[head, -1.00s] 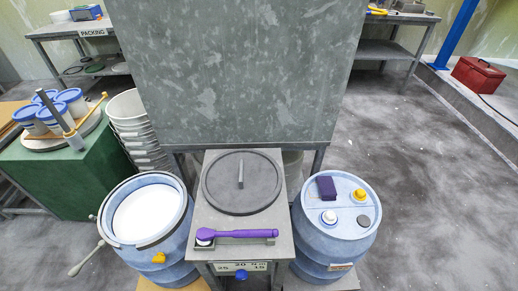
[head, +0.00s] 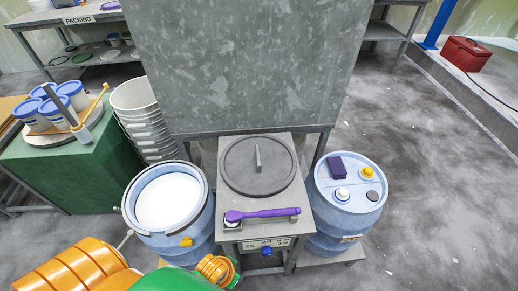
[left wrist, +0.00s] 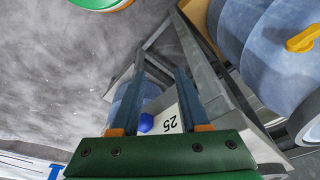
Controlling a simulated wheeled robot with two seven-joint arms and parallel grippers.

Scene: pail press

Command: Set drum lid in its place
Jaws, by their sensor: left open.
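The drum lid (head: 240,181), a dark grey disc with an upright bar handle (head: 258,158), lies flat on the grey stand (head: 291,201). The open blue drum (head: 198,222), with white contents and a dark rim, stands left of the stand. It also shows in the left wrist view (left wrist: 262,45), with a yellow fitting. My left arm shows low in the head view; its fingertips are not clear there. In the left wrist view my left gripper (left wrist: 157,85) is open and empty, pointing toward the stand's numbered front plate. The lid is not in that view. My right gripper is not in view.
A purple-handled wrench (head: 262,213) lies on the stand before the lid. A closed blue drum (head: 325,205) with caps stands right. A large grey cabinet (head: 240,65) rises behind. Stacked white pails (head: 145,110) and a green bench (head: 85,165) are at left.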

